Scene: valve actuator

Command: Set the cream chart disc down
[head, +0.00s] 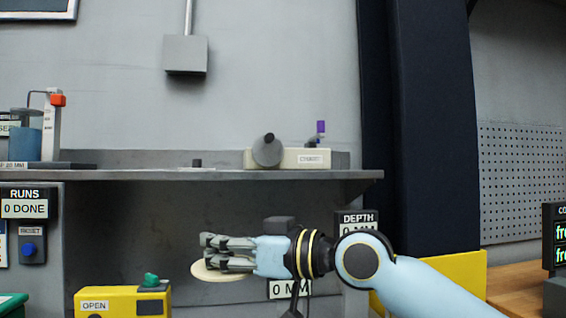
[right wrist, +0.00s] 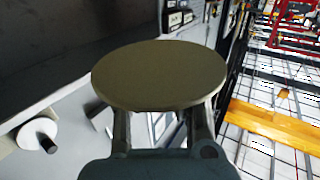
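The cream chart disc (head: 208,274) is held flat in my right gripper (head: 228,252) in the head view. Its pale edge shows to the left of and below the fingers; the rest is hidden behind them. In the right wrist view the disc (right wrist: 160,75) fills the upper middle, looking dark olive in shade, with the fingers (right wrist: 160,128) reaching its near edge. My right gripper is shut on the disc and holds it in the air, below the level of the grey shelf. My left gripper is not in view.
The grey shelf (head: 220,174) carries a cream unit with a dark round knob (head: 267,151) and a small dark knob (head: 197,163). A yellow OPEN box (head: 108,303) with a green knob stands at lower left. A 0 MM display (head: 283,289) sits behind my arm.

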